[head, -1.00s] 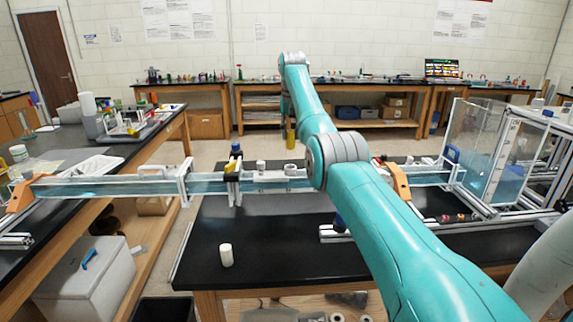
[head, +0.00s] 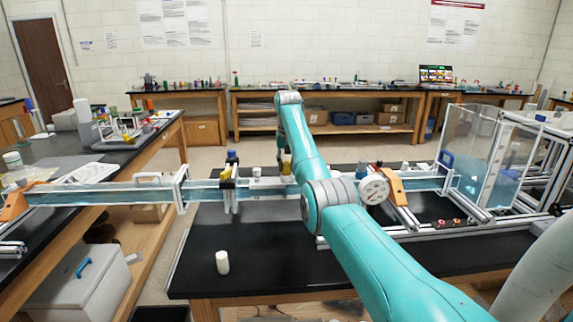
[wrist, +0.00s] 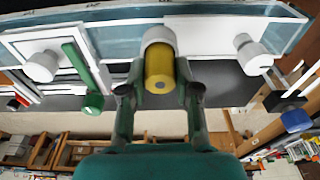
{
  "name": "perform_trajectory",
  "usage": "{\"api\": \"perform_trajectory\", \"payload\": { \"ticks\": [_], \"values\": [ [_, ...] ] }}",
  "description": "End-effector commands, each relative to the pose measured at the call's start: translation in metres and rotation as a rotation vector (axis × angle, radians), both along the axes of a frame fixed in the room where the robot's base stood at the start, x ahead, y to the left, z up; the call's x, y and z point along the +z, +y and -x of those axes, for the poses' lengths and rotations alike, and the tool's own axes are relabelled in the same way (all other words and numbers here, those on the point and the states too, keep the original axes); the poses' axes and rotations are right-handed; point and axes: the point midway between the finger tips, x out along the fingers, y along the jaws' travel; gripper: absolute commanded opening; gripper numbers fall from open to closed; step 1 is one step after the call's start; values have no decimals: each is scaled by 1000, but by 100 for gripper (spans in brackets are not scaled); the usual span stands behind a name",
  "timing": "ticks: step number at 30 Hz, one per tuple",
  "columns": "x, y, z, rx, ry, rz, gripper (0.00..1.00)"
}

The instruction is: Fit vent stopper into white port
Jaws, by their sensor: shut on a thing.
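The vent stopper is a yellow cylinder (wrist: 160,72) in the middle of the wrist view, and part of it shows in the head view (head: 287,167). My gripper (wrist: 159,92) is shut on it, with a dark green finger on each side. The white port (wrist: 157,36) shows as a white ring right at the stopper's far end, on the water channel's pale top. The two look in line and overlap in the picture. I cannot tell whether the stopper is inside the port or just over it.
White caps stand on either side in the wrist view, left (wrist: 41,66) and right (wrist: 252,56). A green-handled part (wrist: 88,92) is left of my gripper. The clear channel (head: 100,192) spans the black table (head: 250,262). A loose white cylinder (head: 222,262) stands near the front.

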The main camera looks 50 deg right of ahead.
Motion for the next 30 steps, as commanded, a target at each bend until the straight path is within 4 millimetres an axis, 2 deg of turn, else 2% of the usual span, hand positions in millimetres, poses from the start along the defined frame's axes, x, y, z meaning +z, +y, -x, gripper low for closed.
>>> {"api": "perform_trajectory", "payload": {
  "ticks": [3,4,6,7,16,20,23,30],
  "values": [
    [-2,0,0,0,1,-1,2],
    [-2,0,0,0,1,-1,36],
    [-2,0,0,0,1,-1,54],
    [-2,0,0,0,1,-1,56],
    [-1,0,0,0,0,0,56],
    [8,1,1,0,-1,1,56],
    [23,2,2,0,-2,2,56],
    [71,8,7,0,-2,2,56]
  ]
}}
